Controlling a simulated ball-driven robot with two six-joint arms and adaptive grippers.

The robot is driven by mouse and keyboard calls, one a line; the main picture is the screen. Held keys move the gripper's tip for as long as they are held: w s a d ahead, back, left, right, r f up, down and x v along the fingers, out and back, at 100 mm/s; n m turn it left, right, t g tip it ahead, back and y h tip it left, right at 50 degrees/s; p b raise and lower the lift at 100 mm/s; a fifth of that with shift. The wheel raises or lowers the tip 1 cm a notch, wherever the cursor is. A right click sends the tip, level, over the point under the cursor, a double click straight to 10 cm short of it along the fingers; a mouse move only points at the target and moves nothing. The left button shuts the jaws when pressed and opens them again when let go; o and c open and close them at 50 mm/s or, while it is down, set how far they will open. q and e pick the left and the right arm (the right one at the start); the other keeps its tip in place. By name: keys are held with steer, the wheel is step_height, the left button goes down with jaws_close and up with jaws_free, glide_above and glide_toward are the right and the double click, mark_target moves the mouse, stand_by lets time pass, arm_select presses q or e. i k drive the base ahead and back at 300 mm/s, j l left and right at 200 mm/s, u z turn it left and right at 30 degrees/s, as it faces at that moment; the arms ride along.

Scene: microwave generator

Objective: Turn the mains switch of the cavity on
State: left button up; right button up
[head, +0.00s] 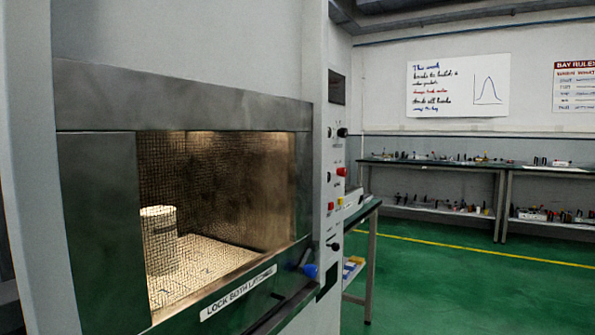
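The cavity (190,96) is a large steel-framed cabinet on the left, seen at an angle. Its mesh-covered window (215,190) shows a lit inside with a pale cylinder (159,240) standing in it. A narrow grey control panel (331,215) runs down the cabinet's right side. It carries a black knob (342,132), a red control (341,172), small red and yellow parts and a lower black knob (335,247). I cannot tell which control is the mains switch or how it is set. Neither gripper is in view.
A blue-ended latch (310,270) sticks out at the door's lower right, beside a "LOCK BOTH LATCHES" label (238,293). A green-topped table (361,213) stands just behind the panel. Benches (430,165) with small items line the back wall. The green floor (450,290) at right is clear.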

mark_target(341, 172)
steer(key=k+j, duration=0.1)
steer(key=i+l+u, duration=0.2)
steer(key=u, duration=0.25)
steer(key=i+l+u, duration=0.25)
steer(key=u, duration=0.2)
